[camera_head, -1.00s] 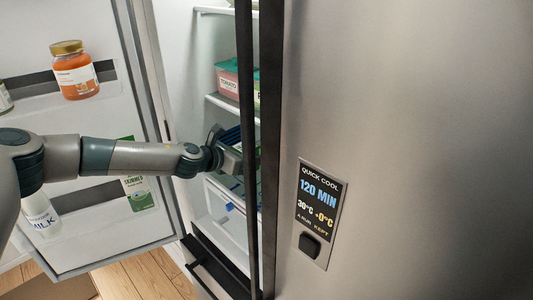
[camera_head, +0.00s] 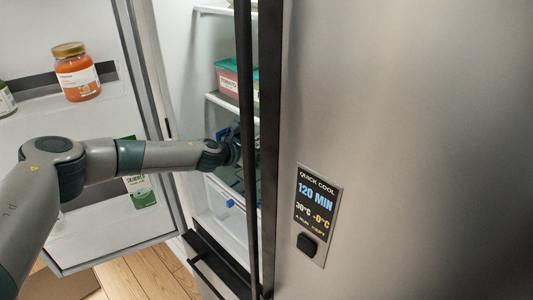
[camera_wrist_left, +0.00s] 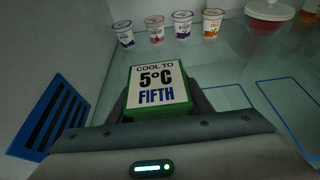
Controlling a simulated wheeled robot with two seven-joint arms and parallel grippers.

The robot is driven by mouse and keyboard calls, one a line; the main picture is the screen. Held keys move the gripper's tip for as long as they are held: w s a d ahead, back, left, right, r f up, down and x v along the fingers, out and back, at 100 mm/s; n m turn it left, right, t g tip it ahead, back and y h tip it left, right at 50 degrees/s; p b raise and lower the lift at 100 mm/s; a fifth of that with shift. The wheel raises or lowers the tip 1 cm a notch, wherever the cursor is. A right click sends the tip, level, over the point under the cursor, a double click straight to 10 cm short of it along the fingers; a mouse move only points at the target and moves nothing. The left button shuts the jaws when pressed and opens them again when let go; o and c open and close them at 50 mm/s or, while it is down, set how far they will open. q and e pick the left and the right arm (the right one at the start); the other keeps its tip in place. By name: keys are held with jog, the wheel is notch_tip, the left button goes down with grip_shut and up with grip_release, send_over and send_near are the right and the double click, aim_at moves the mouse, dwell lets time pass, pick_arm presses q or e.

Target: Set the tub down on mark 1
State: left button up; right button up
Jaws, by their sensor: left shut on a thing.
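The tub is green with a white top label reading "COOL TO 5°C FIFTH" (camera_wrist_left: 158,87), and it shows in the left wrist view. My left gripper (camera_wrist_left: 160,104) is shut on it, one finger on each side. Blue outlines (camera_wrist_left: 272,107) are drawn on the glass shelf to the right of the tub; no number is readable on them. I cannot tell whether the tub touches the shelf. In the head view my left gripper (camera_head: 233,151) is inside the fridge, partly behind the dark door edge. The tub is not clear there. My right gripper is not in view.
Several small cups (camera_wrist_left: 183,25) and a red bowl with a pale lid (camera_wrist_left: 268,14) stand at the back of the shelf. A blue-framed vent (camera_wrist_left: 50,117) is on the left wall. A teal-lidded tomato box (camera_head: 228,80) sits on the shelf above. The open door (camera_head: 100,233) stands left.

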pick_arm(q)
jog(key=shift+f, duration=0.95)
jog(key=shift+f, duration=0.15)
jog(key=o, duration=1.4)
jog(key=shift+v, duration=0.8)
jog(key=b+v, duration=0.2)
jog(key=v, duration=0.8)
jog(key=shift+s+a, duration=0.2)
